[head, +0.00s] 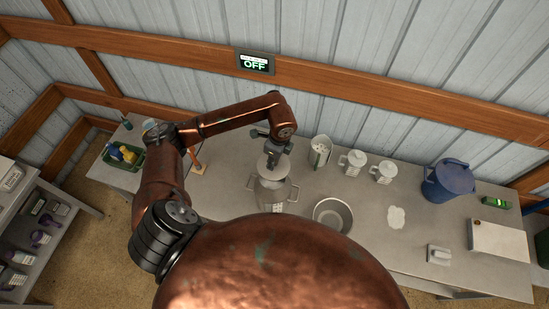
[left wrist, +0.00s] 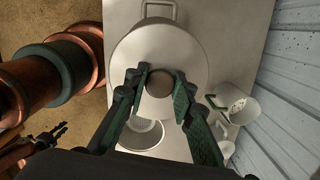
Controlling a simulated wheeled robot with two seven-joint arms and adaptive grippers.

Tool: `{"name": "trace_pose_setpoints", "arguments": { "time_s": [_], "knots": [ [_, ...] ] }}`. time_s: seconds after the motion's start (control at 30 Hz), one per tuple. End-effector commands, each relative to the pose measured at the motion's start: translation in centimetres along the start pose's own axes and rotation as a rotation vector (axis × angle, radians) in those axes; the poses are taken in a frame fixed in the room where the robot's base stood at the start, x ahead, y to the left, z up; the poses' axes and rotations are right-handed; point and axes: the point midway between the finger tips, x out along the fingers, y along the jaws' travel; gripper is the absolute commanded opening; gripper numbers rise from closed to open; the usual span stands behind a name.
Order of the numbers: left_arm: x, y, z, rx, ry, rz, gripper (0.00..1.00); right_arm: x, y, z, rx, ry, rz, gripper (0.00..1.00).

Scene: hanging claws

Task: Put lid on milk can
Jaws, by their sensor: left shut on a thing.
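The milk can (head: 272,196) is a grey metal can with side handles on the table, in the middle of the head view. The round grey lid (head: 270,168) is over its top. My left gripper (head: 276,144) is above the lid. In the left wrist view the fingers of my left gripper (left wrist: 160,80) are on both sides of the lid's round knob (left wrist: 158,86), shut on it. The lid (left wrist: 160,50) hides most of the can, and one can handle (left wrist: 159,5) shows past its edge. I cannot tell whether lid and can touch. My right gripper (left wrist: 46,140) shows small and dark at lower left.
A metal bowl (head: 333,216) stands right of the can. A white pitcher (head: 320,150) and two white jugs (head: 352,161) stand behind it. A blue bucket (head: 447,181) is farther right. A green crate (head: 124,157) is at the left end.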

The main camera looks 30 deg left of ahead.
Motion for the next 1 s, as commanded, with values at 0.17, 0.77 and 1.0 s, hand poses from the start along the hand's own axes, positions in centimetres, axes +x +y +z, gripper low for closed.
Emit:
{"name": "trace_pose_setpoints", "arguments": {
  "time_s": [0.17, 0.77, 1.0],
  "knots": [
    [0.1, 0.1, 0.2, -0.003, 0.001, 0.000, 0.00, 0.0, -0.1, 0.2, 0.000, -0.003, -0.001, 0.22],
    [3.1, 0.0, -0.2, -0.002, -0.006, 0.000, 0.00, 2.7, -0.3, 0.5, 0.000, -0.003, -0.002, 0.22],
    [5.3, 0.0, -0.4, -0.002, -0.007, 0.000, 0.00, 4.4, -0.4, 0.7, 0.001, -0.004, -0.002, 0.22]
  ]
}}
